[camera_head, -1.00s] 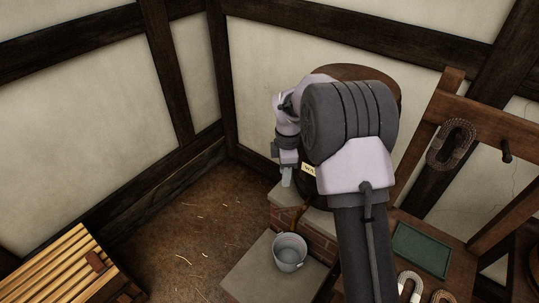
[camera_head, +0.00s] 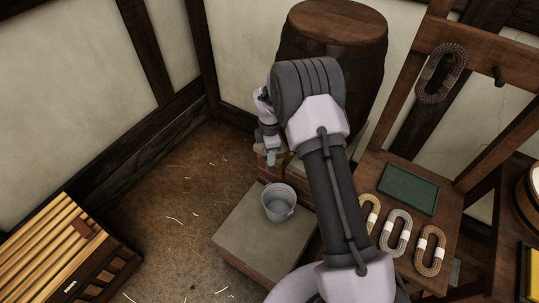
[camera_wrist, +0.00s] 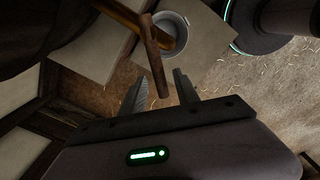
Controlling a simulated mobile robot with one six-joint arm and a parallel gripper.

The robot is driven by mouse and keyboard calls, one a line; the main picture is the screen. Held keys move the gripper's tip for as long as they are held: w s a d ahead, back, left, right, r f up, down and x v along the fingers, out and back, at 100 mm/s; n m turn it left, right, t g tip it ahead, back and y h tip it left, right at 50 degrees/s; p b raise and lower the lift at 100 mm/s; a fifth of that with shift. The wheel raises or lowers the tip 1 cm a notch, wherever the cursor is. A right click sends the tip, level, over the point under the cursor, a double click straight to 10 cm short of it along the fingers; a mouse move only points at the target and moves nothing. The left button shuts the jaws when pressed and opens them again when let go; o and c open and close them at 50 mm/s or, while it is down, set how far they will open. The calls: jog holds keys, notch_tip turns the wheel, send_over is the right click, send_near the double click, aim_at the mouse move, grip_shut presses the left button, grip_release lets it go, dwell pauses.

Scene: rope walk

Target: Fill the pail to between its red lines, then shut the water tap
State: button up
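The grey metal pail (camera_head: 279,208) stands upright on a stone slab in front of the barrel (camera_head: 345,45). It also shows in the wrist view (camera_wrist: 182,36), partly behind the tap; I cannot make out its water level. The wooden tap (camera_wrist: 152,55) runs in from the upper left in the wrist view, with a long bar pointing toward my gripper. My gripper (camera_wrist: 161,78) is open, with its fingers on either side of that bar's end. I cannot tell whether they touch it. In the head view my gripper (camera_head: 271,159) is above and behind the pail.
The stone slab (camera_head: 245,235) has bare room around the pail. A slatted wooden crate (camera_head: 60,255) is at the lower left. A bench on the right holds a green tray (camera_head: 408,188) and several rope coils (camera_head: 396,232). Straw-strewn floor (camera_head: 180,215) lies between crate and slab.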

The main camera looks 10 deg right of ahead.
grip_shut()
dwell(1.4)
